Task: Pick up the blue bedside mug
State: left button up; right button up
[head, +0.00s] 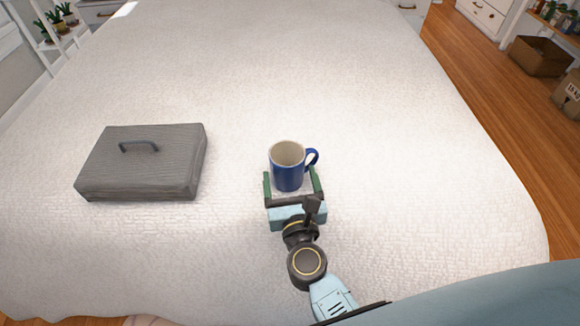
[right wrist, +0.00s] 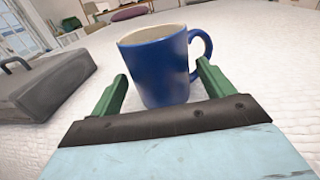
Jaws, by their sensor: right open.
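The blue mug (head: 287,173) stands upright on the white bed, with a pale inside and its handle to the right. My right gripper (head: 293,178) is open, with one green finger on each side of the mug's lower body. In the right wrist view the mug (right wrist: 160,72) sits between the two finger tips (right wrist: 162,76), with the handle above the right finger. I cannot tell whether either finger touches it. My left gripper is not in view.
A grey case (head: 145,163) with a handle lies on the bed to the left of the mug. The white bedspread (head: 400,130) is clear behind and to the right of the mug. Cardboard boxes (head: 541,56) stand on the wooden floor at the far right.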

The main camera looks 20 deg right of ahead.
aim_at(285, 155)
jog(key=w, duration=0.4)
jog(key=shift+d, duration=0.25)
jog(key=c, duration=0.9)
